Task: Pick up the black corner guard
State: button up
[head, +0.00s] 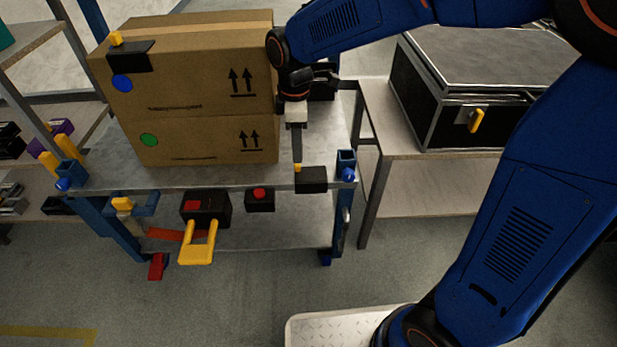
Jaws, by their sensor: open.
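A black guard-like piece with a yellow knob (130,55) sits over the top front edge of the upper carton, near its left corner. A second black block with a small yellow part (312,181) is at the front edge of the cart top, near its right corner. I cannot tell for certain which is the corner guard. My gripper (297,160) points down to the right of the cartons, its fingertips just above the second block's yellow part. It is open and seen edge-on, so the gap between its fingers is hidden. Nothing shows held in it.
Two stacked brown cartons (205,95) stand on the grey cart (215,178). Black boxes, one with a yellow handle (197,245), show at the cart's front. A black case (480,75) sits on a bench at right. Shelves stand at left.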

aim_at(311, 177)
jog(key=shift+a+f, duration=0.1)
jog(key=shift+f, duration=2.4)
grip_shut()
